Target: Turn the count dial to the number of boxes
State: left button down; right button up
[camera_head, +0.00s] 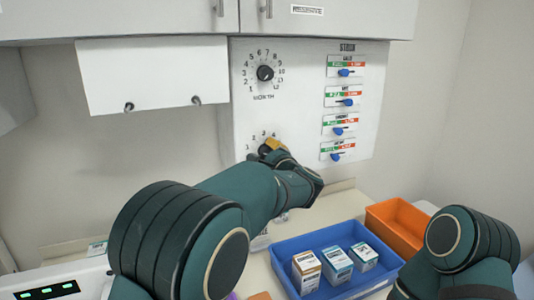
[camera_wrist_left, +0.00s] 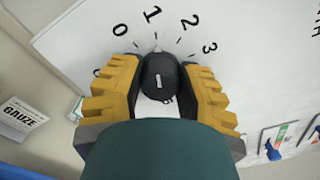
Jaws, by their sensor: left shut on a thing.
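The count dial is the lower dial on the white wall panel; its black knob (camera_wrist_left: 160,80) fills the space between my left fingers in the left wrist view. My left gripper (camera_head: 268,149) is shut on this knob, one yellow finger on each side. Printed numbers 0, 1, 2 and 3 show around it; the knob's far end lies near the 1, but its exact setting is hard to tell. Three boxes stand in the blue tray (camera_head: 283,250): an orange-white box (camera_head: 306,271), a blue-white box (camera_head: 337,265) and a teal-white box (camera_head: 363,256). My right gripper is out of view.
The month dial (camera_head: 265,73) sits above the count dial. Several blue sliders, one here (camera_head: 344,72), line the panel's right side. An orange bin (camera_head: 398,222) stands right of the tray. A white flap (camera_head: 152,75) with two hooks hangs at the left. A gauze box (camera_wrist_left: 20,120) shows at the left.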

pick_arm(q)
jog(key=shift+c, duration=2.4)
grip_release()
jog(key=v, duration=1.2)
